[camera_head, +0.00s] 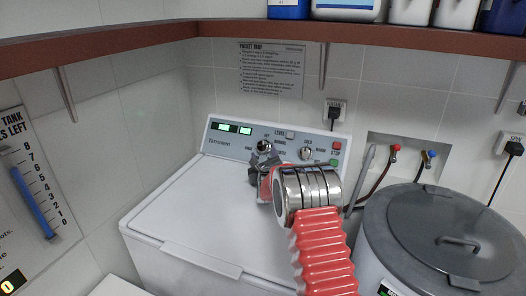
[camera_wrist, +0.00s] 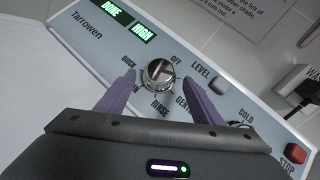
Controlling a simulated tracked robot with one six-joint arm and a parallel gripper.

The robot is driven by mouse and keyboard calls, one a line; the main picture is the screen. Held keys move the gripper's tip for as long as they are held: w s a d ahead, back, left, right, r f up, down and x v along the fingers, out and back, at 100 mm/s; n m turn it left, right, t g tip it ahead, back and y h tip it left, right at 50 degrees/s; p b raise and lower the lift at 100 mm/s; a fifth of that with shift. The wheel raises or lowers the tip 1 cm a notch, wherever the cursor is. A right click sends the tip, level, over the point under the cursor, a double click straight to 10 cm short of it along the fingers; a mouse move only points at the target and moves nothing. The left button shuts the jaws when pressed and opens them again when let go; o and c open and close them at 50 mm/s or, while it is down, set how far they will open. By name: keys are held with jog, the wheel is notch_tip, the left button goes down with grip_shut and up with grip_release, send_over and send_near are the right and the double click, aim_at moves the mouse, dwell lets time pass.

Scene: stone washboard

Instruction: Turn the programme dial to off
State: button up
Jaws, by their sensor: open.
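The programme dial is a round chrome knob (camera_wrist: 159,74) on the washer's control panel, ringed by words including QUICK, OFF, GENTLE and RINSE. OFF stands above it, slightly right, in the wrist view. In the head view the knob (camera_head: 264,146) sits left of centre on the panel. I cannot tell which word it points to. My gripper (camera_wrist: 160,92) is open, its two purple fingers apart on either side of the knob's lower part, with no clear contact. In the head view my gripper (camera_head: 262,172) is just below the knob, partly hidden by my wrist.
Green displays (camera_wrist: 128,22) read DONE and HIGH. A LEVEL button (camera_wrist: 219,85), a second knob (camera_head: 306,153) and a red STOP button (camera_head: 337,145) lie to the right. A grey lidded tub (camera_head: 400,225) stands right of the washer. A shelf (camera_head: 150,45) runs overhead.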

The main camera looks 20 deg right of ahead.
aim_at(262, 148)
jog(key=shift+x, duration=1.75)
jog(key=shift+c, duration=0.6)
jog(key=c, duration=0.9)
